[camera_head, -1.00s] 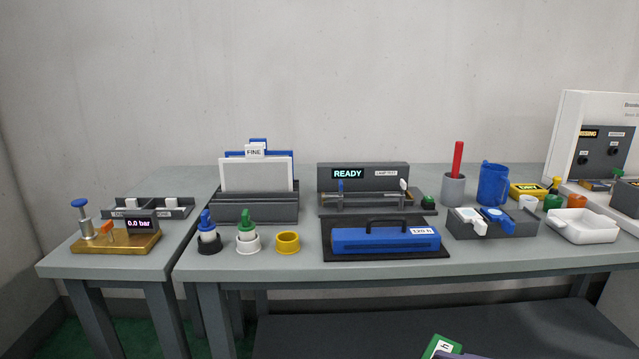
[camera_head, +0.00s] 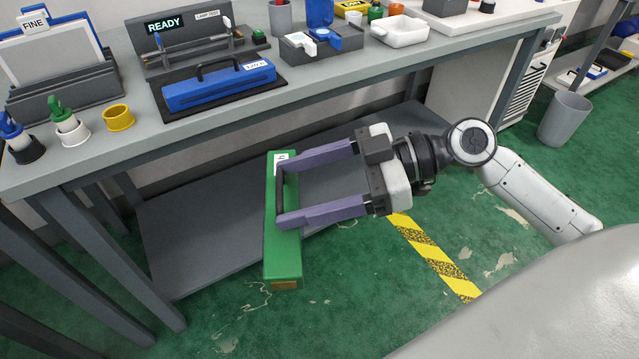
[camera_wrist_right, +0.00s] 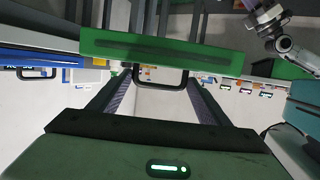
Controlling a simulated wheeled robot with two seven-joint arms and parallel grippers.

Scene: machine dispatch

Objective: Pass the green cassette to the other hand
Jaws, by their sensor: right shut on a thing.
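The green cassette (camera_head: 284,262) is a long green block with a dark handle and a white label at its far end. My right gripper (camera_head: 282,196) is shut on its handle, with its two purple fingers spread along it. The cassette hangs in front of the bench, above the floor and lower shelf. In the right wrist view the cassette (camera_wrist_right: 160,52) lies across the fingers. My left gripper is not in the head view. A small white and dark arm end, seemingly my left gripper (camera_wrist_right: 266,16), shows at the upper right of the wrist view; its jaws are unclear.
The bench (camera_head: 205,113) bears a blue case (camera_head: 220,88), a yellow ring (camera_head: 118,117) and a white tray (camera_head: 400,31). Its dark lower shelf (camera_head: 190,235) lies behind the cassette. A grey bin (camera_head: 564,122) stands at the right. Green floor is open in front.

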